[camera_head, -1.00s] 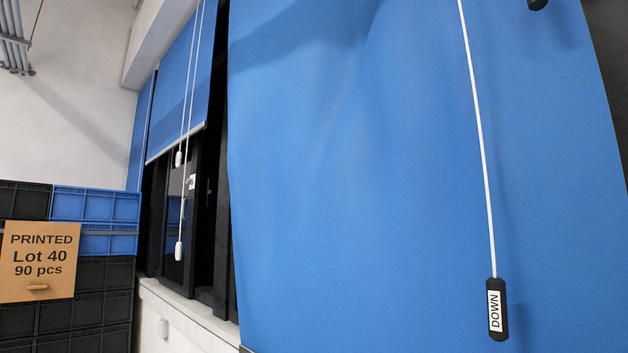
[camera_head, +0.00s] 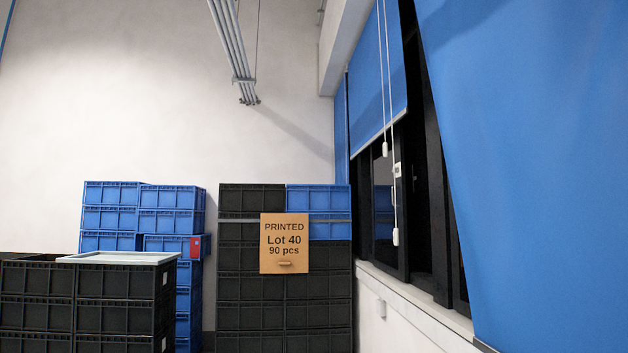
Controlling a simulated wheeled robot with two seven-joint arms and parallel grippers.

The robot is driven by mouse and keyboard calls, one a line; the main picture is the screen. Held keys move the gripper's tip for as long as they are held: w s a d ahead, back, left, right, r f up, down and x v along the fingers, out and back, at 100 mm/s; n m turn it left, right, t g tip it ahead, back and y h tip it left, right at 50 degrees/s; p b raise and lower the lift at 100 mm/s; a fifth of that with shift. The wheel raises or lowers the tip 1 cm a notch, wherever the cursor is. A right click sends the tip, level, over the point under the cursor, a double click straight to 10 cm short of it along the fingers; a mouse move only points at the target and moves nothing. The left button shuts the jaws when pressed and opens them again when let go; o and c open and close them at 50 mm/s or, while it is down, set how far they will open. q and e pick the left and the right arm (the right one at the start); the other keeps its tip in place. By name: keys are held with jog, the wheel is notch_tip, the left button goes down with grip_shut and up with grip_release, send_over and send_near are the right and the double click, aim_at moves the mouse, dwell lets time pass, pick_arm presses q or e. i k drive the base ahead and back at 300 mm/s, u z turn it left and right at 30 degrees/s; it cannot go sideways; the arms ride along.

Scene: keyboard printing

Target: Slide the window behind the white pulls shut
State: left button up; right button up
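Two white pulls hang on thin cords at the right of the view. The upper pull (camera_head: 385,149) and the lower pull (camera_head: 396,237) hang in front of a dark-framed window (camera_head: 383,215). A blue blind (camera_head: 377,95) is lowered over the window's upper part. Below it, dark glass and a dark opening beside the frame show, but I cannot tell how far the window stands open. A small white tag or handle (camera_head: 397,170) is on the frame behind the cords. Neither of my grippers is in view.
A larger blue blind (camera_head: 540,170) covers the near right. Blue crates (camera_head: 170,197) and black crates (camera_head: 75,310) stand left. A white sill (camera_head: 420,310) runs under the window.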

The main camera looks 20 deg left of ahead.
aim_at(391, 258)
jog(key=u, duration=0.25)
jog(key=i, duration=2.1)
jog(key=u, duration=0.4)
jog(key=i, duration=1.55)
jog(key=u, duration=0.2)
